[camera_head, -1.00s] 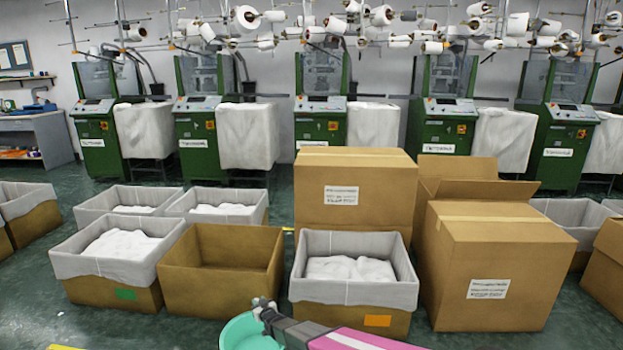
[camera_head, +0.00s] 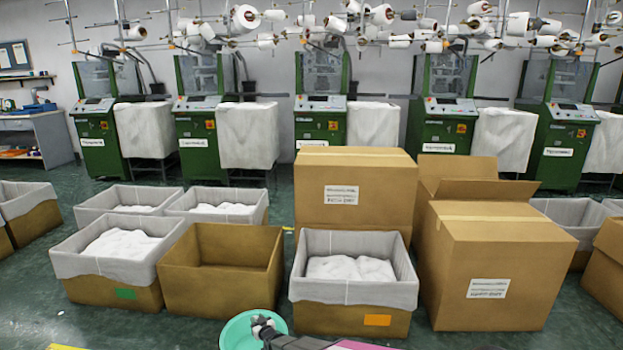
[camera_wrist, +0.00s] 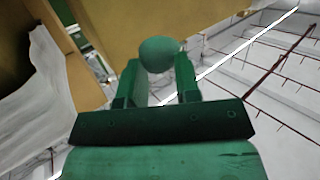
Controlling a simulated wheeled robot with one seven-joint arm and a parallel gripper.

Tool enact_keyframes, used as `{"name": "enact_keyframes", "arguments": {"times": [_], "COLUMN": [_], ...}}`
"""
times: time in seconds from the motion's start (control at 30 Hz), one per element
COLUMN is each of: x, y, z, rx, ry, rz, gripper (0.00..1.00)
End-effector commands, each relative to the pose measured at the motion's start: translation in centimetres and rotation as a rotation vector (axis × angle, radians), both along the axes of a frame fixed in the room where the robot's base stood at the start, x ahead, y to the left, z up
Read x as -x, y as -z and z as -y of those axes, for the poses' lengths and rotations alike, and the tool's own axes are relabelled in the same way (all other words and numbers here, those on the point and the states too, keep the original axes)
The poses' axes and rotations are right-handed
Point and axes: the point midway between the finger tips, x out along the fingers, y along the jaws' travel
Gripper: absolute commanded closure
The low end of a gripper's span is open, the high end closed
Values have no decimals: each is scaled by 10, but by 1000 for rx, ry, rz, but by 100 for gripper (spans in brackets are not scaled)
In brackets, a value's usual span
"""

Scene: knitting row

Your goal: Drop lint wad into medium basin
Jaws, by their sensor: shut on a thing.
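A teal-green round basin (camera_head: 229,330) shows at the bottom edge of the head view, in front of the boxes. It is the only basin in view, so I cannot compare its size. My gripper (camera_head: 262,324) is over the basin's opening in the head view; its exact height is hard to tell. In the wrist view, my gripper (camera_wrist: 160,78) is shut on a small rounded lint wad (camera_wrist: 160,53), which looks green there and sits between the fingertips. The inside of the basin is partly hidden by my gripper and arm.
A lined carton with white fabric (camera_head: 377,320) stands just behind and right of the basin. An empty open carton (camera_head: 220,291) is behind and left. A tall closed carton (camera_head: 497,270) stands at right. Green floor (camera_head: 120,328) is clear at lower left.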

Motion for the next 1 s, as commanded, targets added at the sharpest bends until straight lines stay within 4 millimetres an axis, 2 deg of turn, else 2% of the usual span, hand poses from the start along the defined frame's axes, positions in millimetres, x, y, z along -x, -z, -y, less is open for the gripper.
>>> {"name": "enact_keyframes", "arguments": {"times": [0.27,0.3,0.4,0.77,0.87,1.0], "x": [0,0,0,0,1,2], "y": [3,3,3,-3,-15,-42], "z": [0,0,0,0,0,1], "rx": [-1,-1,-1,-1,-1,0], "ry": [0,0,0,0,0,0], "rz": [1,1,1,1,3,2], "gripper": [91,66,40,40,40,40]}}
